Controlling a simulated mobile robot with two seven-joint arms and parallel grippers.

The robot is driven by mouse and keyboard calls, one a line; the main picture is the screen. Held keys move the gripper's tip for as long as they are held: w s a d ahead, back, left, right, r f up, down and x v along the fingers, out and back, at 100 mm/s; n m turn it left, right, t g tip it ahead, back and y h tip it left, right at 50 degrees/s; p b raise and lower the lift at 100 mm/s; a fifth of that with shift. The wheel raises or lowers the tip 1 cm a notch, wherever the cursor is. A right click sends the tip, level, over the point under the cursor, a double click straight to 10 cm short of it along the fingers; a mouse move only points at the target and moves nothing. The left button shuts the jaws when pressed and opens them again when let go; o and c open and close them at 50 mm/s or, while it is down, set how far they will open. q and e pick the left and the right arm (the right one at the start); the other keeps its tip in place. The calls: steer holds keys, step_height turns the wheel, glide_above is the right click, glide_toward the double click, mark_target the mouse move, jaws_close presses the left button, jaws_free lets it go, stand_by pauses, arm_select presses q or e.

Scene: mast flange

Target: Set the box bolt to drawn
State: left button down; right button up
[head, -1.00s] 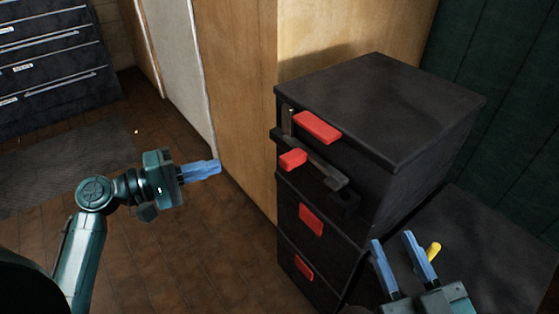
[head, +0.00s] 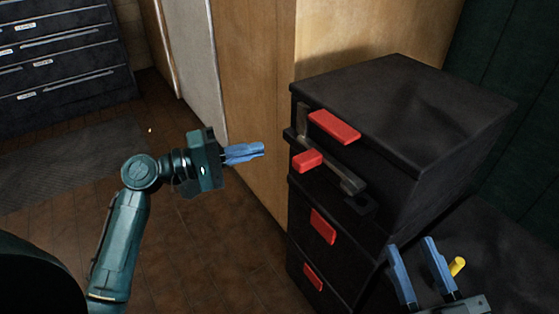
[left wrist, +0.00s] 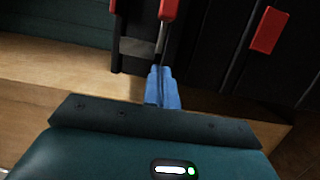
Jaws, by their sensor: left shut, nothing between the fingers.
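The box bolt is a grey metal bar (head: 343,176) running slantwise across the top front of the black drawer cabinet (head: 405,105), with a red knob (head: 307,160) near its left part. My left gripper (head: 262,149) is shut and empty, just left of the red knob with a small gap in the head view. In the left wrist view its blue fingers (left wrist: 161,70) point up toward a red piece (left wrist: 168,9) and dark cabinet front; I cannot tell whether they touch anything. My right gripper (head: 410,243) is open and empty at the lower right, in front of the cabinet's side.
A red pull (head: 335,127) sits above the bolt, and red pulls (head: 323,227) (head: 313,277) mark the lower drawers. A yellow peg (head: 457,266) shows beside my right gripper. A wooden panel (head: 258,100) stands behind. Floor on the left is clear.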

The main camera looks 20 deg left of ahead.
mark_target(300, 171)
arm_select(q)
steer(key=d+b, duration=0.1)
steer(key=d, duration=0.5)
steer(key=shift+d, duration=0.15)
arm_select(e)
steer(key=shift+w+d+r+n+t+y, duration=0.15)
steer(key=shift+r+n+t+y, duration=0.1)
steer(key=shift+r, duration=0.2)
steer(key=shift+w+a+r+n+t+y, duration=0.1)
steer(key=shift+w+r+n+t+y, duration=0.15)
steer(key=shift+r, duration=0.2)
steer(key=shift+w+d+r+n+t+y, duration=0.1)
steer(key=shift+r+n+y, duration=0.2)
steer(key=shift+r, duration=0.15)
